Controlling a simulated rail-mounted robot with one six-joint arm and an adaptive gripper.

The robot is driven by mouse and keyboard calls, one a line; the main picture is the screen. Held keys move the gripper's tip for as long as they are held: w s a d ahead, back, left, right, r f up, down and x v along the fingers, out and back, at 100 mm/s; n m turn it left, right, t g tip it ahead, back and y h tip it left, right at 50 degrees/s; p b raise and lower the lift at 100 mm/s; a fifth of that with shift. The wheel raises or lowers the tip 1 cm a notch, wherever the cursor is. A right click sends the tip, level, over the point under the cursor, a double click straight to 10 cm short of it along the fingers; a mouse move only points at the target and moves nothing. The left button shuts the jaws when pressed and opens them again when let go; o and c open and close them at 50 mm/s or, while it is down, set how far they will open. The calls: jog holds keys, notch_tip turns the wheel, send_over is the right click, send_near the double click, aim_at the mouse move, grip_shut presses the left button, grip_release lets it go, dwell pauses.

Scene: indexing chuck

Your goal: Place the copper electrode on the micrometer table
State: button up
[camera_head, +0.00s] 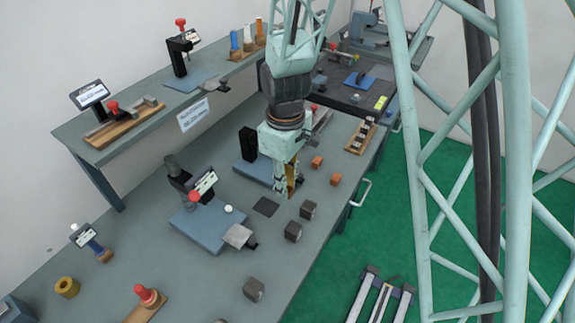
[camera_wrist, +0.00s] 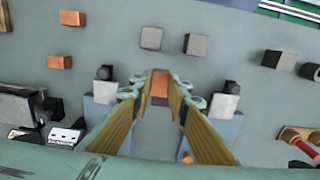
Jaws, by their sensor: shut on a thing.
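My gripper (camera_head: 284,190) points down over the bench in the head view. In the wrist view my gripper (camera_wrist: 160,88) is shut on a copper block (camera_wrist: 160,80), the copper electrode, between its yellow-lined fingertips. Two more copper blocks (camera_head: 317,162) and (camera_head: 336,179) lie apart on the bench, right of my gripper. A blue plate with a dark column, dial display and grey side block (camera_head: 238,236) stands left of my gripper. Another blue base (camera_head: 252,172) with a black column is behind my gripper and partly hidden. I cannot tell for certain which is the micrometer table.
Dark grey blocks (camera_head: 308,210), (camera_head: 293,231) and (camera_head: 253,289) stand on the bench. A dark square (camera_head: 265,207) lies near my gripper. A wooden rack (camera_head: 360,137) is at the back right. A raised shelf (camera_head: 140,132) runs behind.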

jog(key=w, duration=0.8)
jog(key=w+f, duration=0.1)
jog(key=w, duration=0.3)
jog(key=shift+w+d+f, duration=0.1)
jog(key=shift+w+d, duration=0.05)
jog(key=shift+d, duration=0.1)
jog(key=shift+w+p, duration=0.15)
jog(key=shift+p, duration=0.15)
jog(key=shift+w, duration=0.3)
jog(key=shift+f, duration=1.8)
jog(key=shift+f, duration=0.15)
jog(key=o, duration=1)
jog(key=shift+r, duration=0.2)
